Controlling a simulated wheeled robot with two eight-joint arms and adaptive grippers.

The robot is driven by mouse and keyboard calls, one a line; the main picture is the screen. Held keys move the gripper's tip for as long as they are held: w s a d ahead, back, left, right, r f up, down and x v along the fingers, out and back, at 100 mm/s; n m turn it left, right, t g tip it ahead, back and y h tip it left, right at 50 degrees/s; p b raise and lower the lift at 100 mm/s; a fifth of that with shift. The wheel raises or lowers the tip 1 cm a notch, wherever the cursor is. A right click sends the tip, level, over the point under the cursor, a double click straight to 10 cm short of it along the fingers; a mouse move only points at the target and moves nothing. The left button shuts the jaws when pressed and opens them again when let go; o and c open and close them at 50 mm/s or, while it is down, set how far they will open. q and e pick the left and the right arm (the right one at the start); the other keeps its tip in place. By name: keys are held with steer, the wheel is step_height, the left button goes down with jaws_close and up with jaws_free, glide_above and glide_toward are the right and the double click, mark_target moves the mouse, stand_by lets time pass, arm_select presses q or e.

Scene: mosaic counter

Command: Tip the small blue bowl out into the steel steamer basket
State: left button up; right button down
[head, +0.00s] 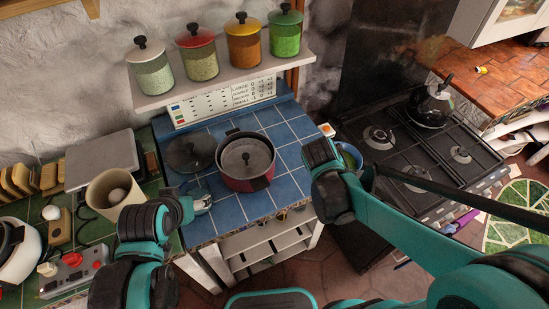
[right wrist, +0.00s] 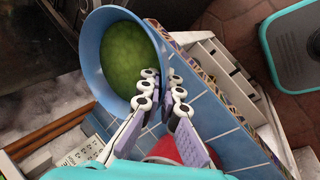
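The small blue bowl (head: 349,154) is mostly hidden behind my right gripper in the head view, right of the blue counter. In the right wrist view the bowl (right wrist: 92,58) holds a green, rounded content (right wrist: 128,56). My right gripper (right wrist: 163,88) has its fingers on either side of the bowl's rim. The grey steel steamer basket (head: 240,153), with a dark knob at its centre, sits in a red pot (head: 247,181) left of the bowl. My left gripper (head: 202,200) is low over the counter's left front edge; its finger opening is unclear.
A dark round lid (head: 188,158) lies left of the pot. A stove (head: 414,165) with a kettle (head: 434,108) stands at the right. A shelf (head: 220,76) with several jars hangs behind the counter. Bare blue tiles lie in front of the pot.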

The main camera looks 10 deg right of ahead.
steer(key=w+a+r+m+p, duration=0.2)
steer(key=w+a, duration=0.5)
steer(key=a, duration=0.3)
steer(key=w+a+m+g+h+p, duration=0.1)
steer(key=a+m+p, duration=0.1)
steer(key=a, duration=1.2)
steer(key=w+a+f+m+g+h+p, duration=0.1)
steer(key=a+m+p, duration=0.1)
steer(key=a, duration=1.2)
steer(key=shift+a+f+g, duration=0.15)
steer(key=shift+a+g, duration=0.1)
steer(key=shift+g, duration=0.05)
steer(key=shift+w, duration=0.1)
